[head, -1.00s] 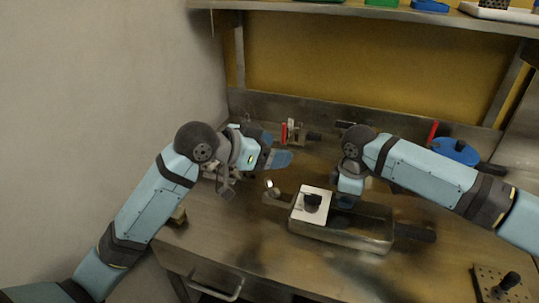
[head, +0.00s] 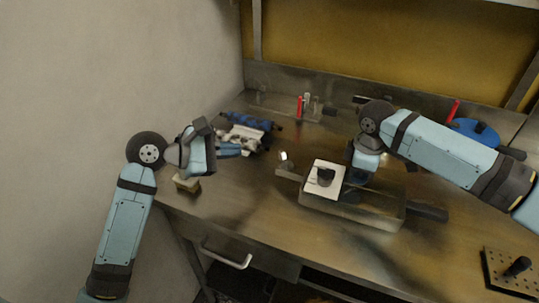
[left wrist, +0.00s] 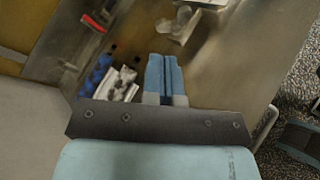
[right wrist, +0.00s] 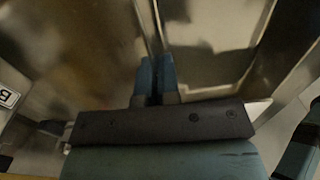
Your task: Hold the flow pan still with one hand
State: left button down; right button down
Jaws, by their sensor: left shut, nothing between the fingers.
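The flow pan (head: 345,212), a shallow rectangular metal pan with a dark handle at its right, sits on the steel bench. My right gripper (head: 358,177) reaches down into it from behind. In the right wrist view its fingers (right wrist: 157,68) are close together on the pan's thin upright wall (right wrist: 146,25); the tips' contact is partly hidden. My left gripper (head: 240,150) is shut and empty, above the bench to the left of the pan and apart from it. Its closed fingers show in the left wrist view (left wrist: 165,72).
A white plate with a black knob (head: 317,188) lies over the pan's left end. A blue-and-white item (head: 245,138) lies behind my left gripper. A small block (head: 187,184) is at the left edge. A perforated plate (head: 500,275) is front right. The front middle bench is clear.

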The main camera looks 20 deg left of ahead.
aim_at(279, 154)
pick_arm(q)
jog(key=s+a+f+n, duration=0.2)
jog(key=s+a+n, duration=0.1)
jog(key=n, duration=0.5)
jog(key=x, duration=0.4)
jog(key=r+x, duration=0.1)
jog(key=x, duration=0.8)
jog(key=shift+w+d, duration=0.25)
jog(key=shift+w, duration=0.2)
jog(key=shift+w+m+g+h, duration=0.25)
jog(key=shift+m+g+h, duration=0.45)
jog(key=shift+m+g, duration=0.15)
jog(key=shift+w+a+m+g+h, duration=0.1)
jog(key=shift+w+m+g+h, duration=0.15)
jog(key=shift+m+g+h, duration=0.25)
jog(key=shift+w, duration=0.4)
pick_arm(e)
jog(key=shift+s+a, duration=0.1)
pick_arm(q)
jog(key=shift+w+d, duration=0.35)
jog(key=shift+w, duration=0.25)
pick_arm(e)
jog(key=shift+a+r, duration=0.1)
jog(key=shift+a, duration=0.05)
dwell(0.8)
jog(key=shift+d, duration=0.2)
pick_arm(q)
jog(key=v, duration=1.2)
